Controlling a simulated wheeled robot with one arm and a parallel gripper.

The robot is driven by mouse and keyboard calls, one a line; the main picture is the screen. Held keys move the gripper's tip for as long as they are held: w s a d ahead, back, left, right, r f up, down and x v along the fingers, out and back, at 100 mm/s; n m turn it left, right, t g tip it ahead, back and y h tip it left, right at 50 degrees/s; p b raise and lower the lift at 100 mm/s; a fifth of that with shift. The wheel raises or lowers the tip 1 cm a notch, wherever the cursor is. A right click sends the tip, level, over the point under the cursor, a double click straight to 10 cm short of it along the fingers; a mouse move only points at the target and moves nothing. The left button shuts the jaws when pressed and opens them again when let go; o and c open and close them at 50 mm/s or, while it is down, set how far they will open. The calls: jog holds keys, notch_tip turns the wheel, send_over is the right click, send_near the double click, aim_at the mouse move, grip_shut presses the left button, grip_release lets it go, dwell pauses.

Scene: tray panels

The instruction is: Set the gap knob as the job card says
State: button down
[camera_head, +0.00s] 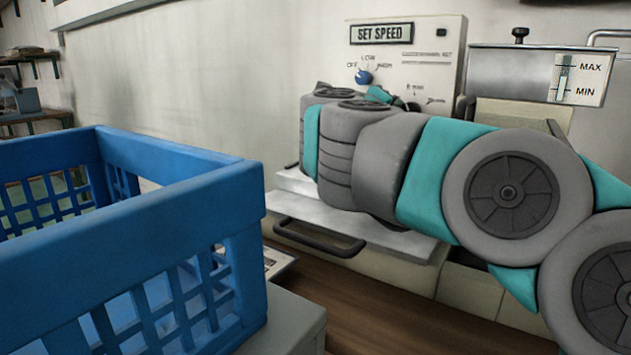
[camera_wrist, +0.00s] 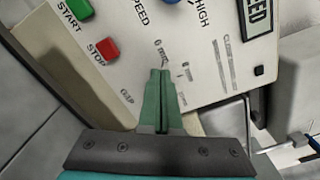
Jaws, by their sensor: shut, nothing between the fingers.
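The control panel (camera_head: 437,60) stands behind my arm in the head view, under a SET SPEED sign. It also fills the upper wrist view (camera_wrist: 225,75). A blue knob (camera_head: 363,77) sits by the speed marks; its edge shows at the top of the wrist view (camera_wrist: 171,2). My gripper (camera_wrist: 160,73) is shut and empty, its green fingers pointing at the panel beside the GAP lettering. No gap knob shows clearly in the wrist view; the fingers cover part of that area. A small dark round part (camera_head: 413,106) shows low on the panel in the head view, partly hidden.
A green START button (camera_wrist: 77,9) and red STOP button (camera_wrist: 107,49) are left of my fingers. A blue crate (camera_head: 170,190) stands at the left. A printed sheet (camera_head: 279,262) lies partly hidden behind it. A MAX/MIN gauge (camera_head: 578,79) is at the right.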

jog(key=shift+a+f, duration=0.1)
jog(key=shift+f, duration=0.35)
jog(key=shift+w+a, duration=0.15)
dwell(0.3)
jog(key=shift+v, duration=3)
jog(key=shift+w+a, duration=0.1)
jog(key=shift+a, duration=0.1)
jog(key=shift+r, duration=0.15)
